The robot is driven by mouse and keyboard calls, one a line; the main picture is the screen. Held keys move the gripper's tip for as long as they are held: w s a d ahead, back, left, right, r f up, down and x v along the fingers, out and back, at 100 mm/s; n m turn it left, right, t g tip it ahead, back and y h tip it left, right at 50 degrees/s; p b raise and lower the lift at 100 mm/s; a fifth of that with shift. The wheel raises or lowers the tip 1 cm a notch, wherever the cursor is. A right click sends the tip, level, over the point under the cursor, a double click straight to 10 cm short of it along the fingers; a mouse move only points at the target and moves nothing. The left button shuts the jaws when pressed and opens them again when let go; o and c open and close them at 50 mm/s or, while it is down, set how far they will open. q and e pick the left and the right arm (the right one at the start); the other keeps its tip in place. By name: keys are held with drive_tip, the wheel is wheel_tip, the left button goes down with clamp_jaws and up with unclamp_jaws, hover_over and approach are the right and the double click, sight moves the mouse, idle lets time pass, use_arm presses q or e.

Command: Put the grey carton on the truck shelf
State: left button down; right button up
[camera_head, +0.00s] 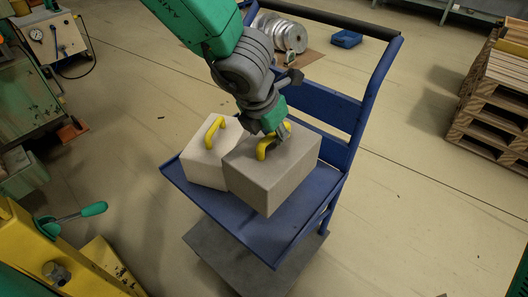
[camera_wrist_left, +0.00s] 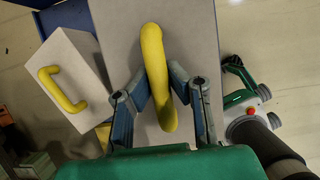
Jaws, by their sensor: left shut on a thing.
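The grey carton (camera_head: 272,178) with a yellow handle (camera_head: 264,151) is at the blue truck's upper shelf (camera_head: 290,235). My left gripper (camera_head: 277,138) is on that handle from above. In the left wrist view, the fingers of my left gripper (camera_wrist_left: 160,88) are on both sides of the yellow handle, over the top of the grey carton (camera_wrist_left: 118,25). I cannot tell whether the carton rests on the shelf or hangs just above it.
A second, paler carton (camera_head: 203,160) with a yellow handle stands close on the left on the same shelf. The truck has a push bar (camera_head: 375,75) behind and a grey lower deck (camera_head: 215,255). Wooden pallets (camera_head: 495,95) are at the right. Open floor lies between.

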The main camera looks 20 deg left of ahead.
sight(271, 148)
use_arm(q)
wheel_tip(271, 148, down, 5)
drive_tip(key=b, duration=0.3)
drive_tip(key=shift+a+f, duration=0.15)
wheel_tip(271, 148, down, 4)
drive_tip(key=b, duration=0.2)
drive_tip(key=shift+b, duration=0.4)
drive_tip(key=shift+r, duration=0.3)
drive_tip(key=shift+f, duration=0.1)
drive_tip(key=c, duration=1.8)
unclamp_jaws()
drive_tip(key=shift+s+f, duration=0.1)
drive_tip(key=shift+o, duration=1)
